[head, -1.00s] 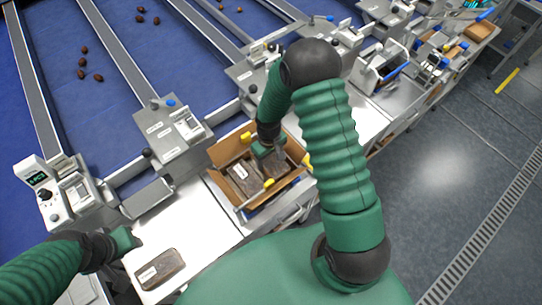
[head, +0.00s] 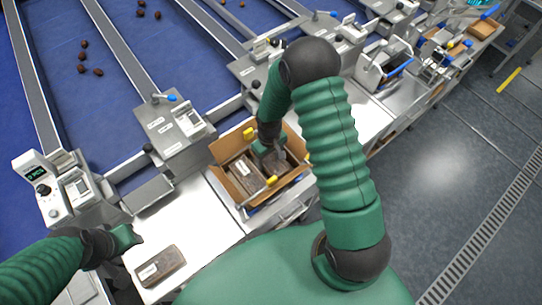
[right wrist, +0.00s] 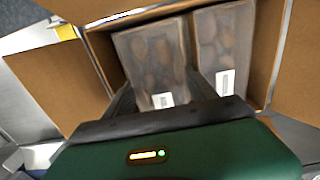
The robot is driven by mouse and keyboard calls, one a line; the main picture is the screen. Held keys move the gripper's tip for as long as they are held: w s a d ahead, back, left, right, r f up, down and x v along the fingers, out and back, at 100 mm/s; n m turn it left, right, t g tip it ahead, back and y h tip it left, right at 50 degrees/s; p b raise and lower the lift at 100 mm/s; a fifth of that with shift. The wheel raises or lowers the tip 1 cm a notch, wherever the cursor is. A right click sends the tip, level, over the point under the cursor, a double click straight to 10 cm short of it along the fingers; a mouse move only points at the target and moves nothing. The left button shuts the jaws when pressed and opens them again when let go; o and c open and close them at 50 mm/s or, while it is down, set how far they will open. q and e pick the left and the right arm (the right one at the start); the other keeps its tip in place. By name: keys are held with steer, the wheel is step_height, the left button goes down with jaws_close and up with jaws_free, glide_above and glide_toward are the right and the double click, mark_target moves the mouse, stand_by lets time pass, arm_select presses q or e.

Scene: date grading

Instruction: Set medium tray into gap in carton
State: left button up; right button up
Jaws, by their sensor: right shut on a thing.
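The open brown carton (head: 217,153) stands on the bench in front of me. My right gripper (head: 272,158) reaches down into it. It is shut on a clear-topped tray of dates (right wrist: 150,60), with a finger at each side in the right wrist view. A second labelled tray (head: 243,174) lies beside it in the carton and also shows in the right wrist view (right wrist: 224,45). The held tray's underside is hidden, so I cannot tell whether it touches the carton floor. My left gripper (head: 134,236) hovers over the steel bench; its fingers are unclear.
Another packed date tray (head: 160,266) lies on the steel bench (head: 200,222) near my left gripper. The carton's flaps (right wrist: 45,85) stand open around the trays. Yellow clips (head: 249,133) sit at its edge. Grey machines line the blue belts behind.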

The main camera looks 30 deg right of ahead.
steer(key=shift+s+d, duration=0.1)
steer(key=shift+d+f, duration=0.15)
steer(key=shift+f, duration=0.15)
steer(key=o, duration=1.6)
steer(key=shift+a+r, duration=0.1)
steer(key=shift+a, duration=0.1)
steer(key=shift+o, duration=1)
steer(key=shift+r, duration=0.1)
step_height(320, 180, up, 12)
steer(key=p, duration=0.9)
